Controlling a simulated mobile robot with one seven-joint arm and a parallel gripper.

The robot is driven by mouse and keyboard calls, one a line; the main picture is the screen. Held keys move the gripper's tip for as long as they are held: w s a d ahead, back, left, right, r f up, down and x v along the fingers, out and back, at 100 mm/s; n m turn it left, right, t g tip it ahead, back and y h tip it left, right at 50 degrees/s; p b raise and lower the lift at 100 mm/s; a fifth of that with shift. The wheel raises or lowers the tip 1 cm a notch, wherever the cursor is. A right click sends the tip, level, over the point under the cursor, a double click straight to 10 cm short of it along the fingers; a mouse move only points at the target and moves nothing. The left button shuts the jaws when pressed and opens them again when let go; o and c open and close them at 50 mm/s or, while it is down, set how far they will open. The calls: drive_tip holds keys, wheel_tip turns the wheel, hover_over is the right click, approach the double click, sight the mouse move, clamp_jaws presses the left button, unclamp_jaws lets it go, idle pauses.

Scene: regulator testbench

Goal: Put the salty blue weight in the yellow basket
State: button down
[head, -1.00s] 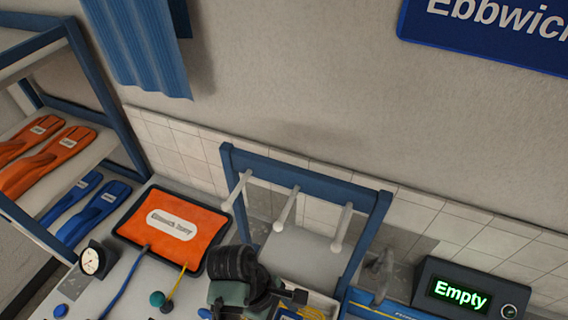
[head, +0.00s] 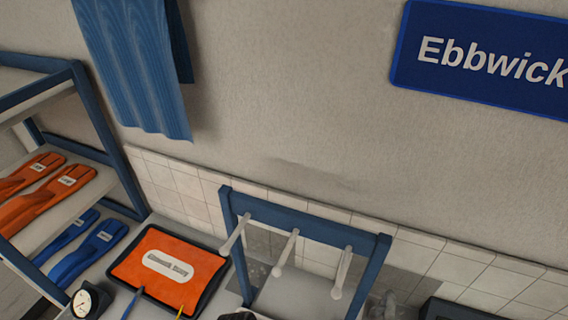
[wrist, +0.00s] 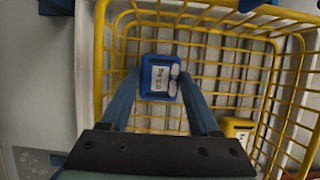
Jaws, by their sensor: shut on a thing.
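The blue weight (wrist: 158,82) has a white label and pale whitish patches on its right side. It shows in the wrist view between the fingertips of my gripper (wrist: 160,92), which is shut on it. The yellow basket (wrist: 103,62) is a wire basket that fills much of the wrist view. The weight appears inside the basket's outline. I cannot tell how high it is above the basket floor. In the head view neither the weight nor the basket shows.
A yellow weight (wrist: 238,128) is at the basket's right side. In the head view, a blue rack with white pegs (head: 300,228) stands by the wall, beside an orange tray (head: 168,268). A shelf with orange fins (head: 45,200) and blue fins (head: 92,250) is at left.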

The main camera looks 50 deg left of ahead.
drive_tip(key=shift+f, duration=0.15)
drive_tip(key=shift+c, duration=0.6)
unclamp_jaws()
drive_tip(key=v, duration=1.2)
drive_tip(key=shift+r, duration=0.2)
drive_tip(key=shift+d, duration=0.1)
